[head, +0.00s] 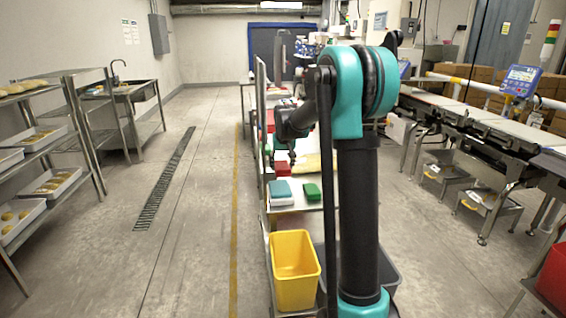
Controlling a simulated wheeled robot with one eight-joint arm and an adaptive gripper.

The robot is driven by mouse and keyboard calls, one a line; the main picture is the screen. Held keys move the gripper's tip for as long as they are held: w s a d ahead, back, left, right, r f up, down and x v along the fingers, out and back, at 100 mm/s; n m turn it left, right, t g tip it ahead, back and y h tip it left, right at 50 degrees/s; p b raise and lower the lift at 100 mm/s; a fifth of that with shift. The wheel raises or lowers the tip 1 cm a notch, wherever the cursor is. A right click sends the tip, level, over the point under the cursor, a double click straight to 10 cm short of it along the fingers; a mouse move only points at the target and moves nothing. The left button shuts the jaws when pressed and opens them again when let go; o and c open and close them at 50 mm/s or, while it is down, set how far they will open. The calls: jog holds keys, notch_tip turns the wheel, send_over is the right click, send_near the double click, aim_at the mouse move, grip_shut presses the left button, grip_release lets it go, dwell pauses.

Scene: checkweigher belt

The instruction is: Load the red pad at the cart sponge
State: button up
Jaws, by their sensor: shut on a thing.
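My gripper (291,157) hangs fingers down over the cart (300,220), partly hidden by my own arm links. It is shut on a small red block, which looks like the red pad (283,169), at its fingertips. Whether the pad touches the surface below is too small to tell. A teal-topped pad with a white lower layer (280,188) lies on the cart nearer to me, and a green pad (311,191) lies to its right. I cannot tell which of the pieces is the cart sponge.
A yellow bin (295,270) stands at the cart's near end, with a grey bin partly behind my arm. A checkweigher belt (480,120) runs along the right. Racks with trays (45,140) and a sink stand left. The floor (190,200) between is clear.

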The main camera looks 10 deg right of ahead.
aim_at(280, 186)
jog(key=shift+a+f, duration=0.35)
jog(key=shift+a, duration=0.1)
jog(key=shift+f, duration=2.85)
jog(key=shift+f, duration=1.1)
jog(key=shift+r, duration=3.5)
